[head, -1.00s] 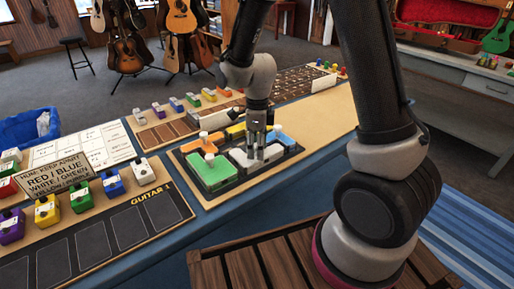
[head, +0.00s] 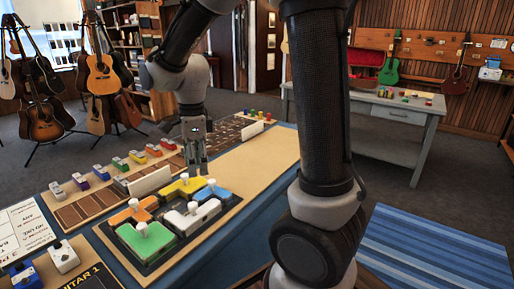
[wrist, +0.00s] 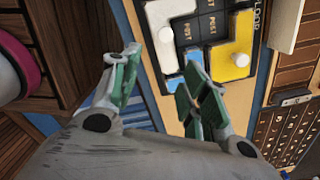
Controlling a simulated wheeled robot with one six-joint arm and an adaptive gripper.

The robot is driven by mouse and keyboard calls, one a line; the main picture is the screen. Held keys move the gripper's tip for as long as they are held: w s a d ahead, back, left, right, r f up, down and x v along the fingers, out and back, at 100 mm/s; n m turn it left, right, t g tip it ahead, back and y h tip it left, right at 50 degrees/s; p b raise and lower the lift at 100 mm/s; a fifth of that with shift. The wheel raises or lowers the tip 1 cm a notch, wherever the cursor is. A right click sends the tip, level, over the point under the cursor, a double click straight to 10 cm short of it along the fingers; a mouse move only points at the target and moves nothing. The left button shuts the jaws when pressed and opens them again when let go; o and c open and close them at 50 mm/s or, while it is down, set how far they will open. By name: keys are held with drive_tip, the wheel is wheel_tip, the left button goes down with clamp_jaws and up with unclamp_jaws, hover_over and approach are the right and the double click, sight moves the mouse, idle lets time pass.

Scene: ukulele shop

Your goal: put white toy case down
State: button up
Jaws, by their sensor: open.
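The white toy case (head: 203,216) is a white angular piece with a round knob. It lies in the dark tray (head: 200,237) on the long table, among green, orange, yellow and blue pieces. Whether it sits fully flat in its slot is hard to tell. My gripper (head: 195,163) is open and empty, above the far side of the tray and apart from the white piece. In the wrist view, the white piece (wrist: 165,22) shows at the top, beyond my open fingers (wrist: 160,80). The tray also shows a "LOOP" label there.
The yellow piece (head: 183,187), green piece (head: 146,240), orange piece (head: 130,212) and blue piece (head: 213,191) stand close by with upright knobs. A row of small coloured pedals (head: 119,163) lies behind. The tan tabletop (head: 255,165) right of the tray is clear.

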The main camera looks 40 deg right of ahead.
drive_tip(key=s+d+r+n+t, duration=0.2)
drive_tip(key=s+d+r+n, duration=0.3)
drive_tip(key=s+n, duration=0.4)
drive_tip(key=s+d+r+n+t, duration=0.2)
drive_tip(key=s+d+r+n, duration=0.2)
drive_tip(key=s+d+n, duration=0.3)
drive_tip(key=s+n, duration=0.2)
drive_tip(key=n, duration=0.2)
drive_tip(key=shift+d+r+n, duration=0.2)
drive_tip(key=shift+r+n, duration=0.1)
drive_tip(key=shift+r, duration=0.1)
